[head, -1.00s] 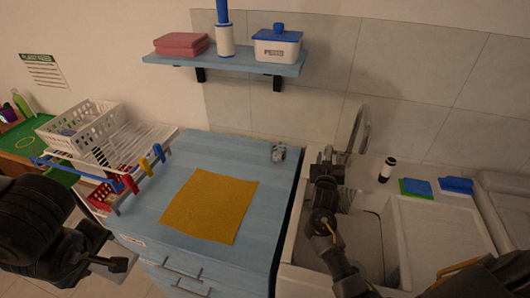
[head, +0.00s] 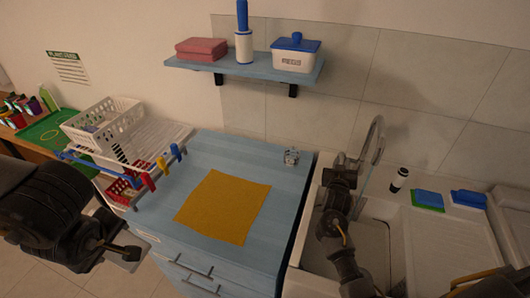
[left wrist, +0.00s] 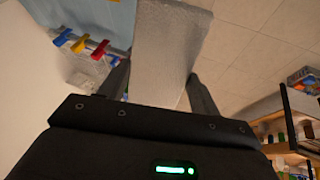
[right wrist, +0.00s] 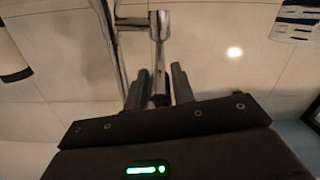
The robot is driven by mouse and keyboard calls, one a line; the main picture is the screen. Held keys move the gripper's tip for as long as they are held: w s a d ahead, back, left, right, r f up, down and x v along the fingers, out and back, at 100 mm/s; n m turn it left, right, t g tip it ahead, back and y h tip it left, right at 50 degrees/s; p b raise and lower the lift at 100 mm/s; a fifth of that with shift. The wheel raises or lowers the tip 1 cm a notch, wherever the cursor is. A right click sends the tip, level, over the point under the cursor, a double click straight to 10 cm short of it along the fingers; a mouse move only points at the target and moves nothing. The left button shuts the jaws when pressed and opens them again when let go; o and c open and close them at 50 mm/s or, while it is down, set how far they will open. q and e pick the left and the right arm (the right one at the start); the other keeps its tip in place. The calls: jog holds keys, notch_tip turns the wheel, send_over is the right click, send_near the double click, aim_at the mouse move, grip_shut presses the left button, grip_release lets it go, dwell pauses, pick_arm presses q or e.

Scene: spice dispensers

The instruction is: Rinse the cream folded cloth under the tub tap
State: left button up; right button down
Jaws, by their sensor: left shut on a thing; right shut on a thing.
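The cream folded cloth (left wrist: 172,45) shows pale and flat in the left wrist view, between the fingers of my left gripper (left wrist: 160,85), which is shut on it. In the head view my left gripper (head: 132,252) is at the lower left, in front of the blue counter and away from the sink. The tub tap (head: 376,140) is a tall curved metal spout behind the sink tub (head: 365,255). My right gripper (right wrist: 160,75) is shut on the tap's handle (right wrist: 159,88). A thin pale line shows below the spout; I cannot tell whether it is water.
A mustard cloth (head: 225,207) lies on the blue counter (head: 280,190). A dish rack (head: 150,140) with coloured clips stands at left. A dark-topped bottle (head: 399,180) and sponges (head: 428,199) sit behind the sink. A shelf (head: 245,68) hangs above.

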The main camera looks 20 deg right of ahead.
pick_arm(q)
jog(key=shift+f, duration=0.1)
pick_arm(e)
jog(key=c, duration=1.2)
grip_release()
jog(key=shift+o, duration=0.2)
pick_arm(q)
notch_tip(320, 180, down, 3)
jog(key=b, duration=0.2)
jog(key=shift+a+b, duration=0.1)
jog(key=shift+b, duration=0.3)
pick_arm(e)
jog(key=v, duration=1.2)
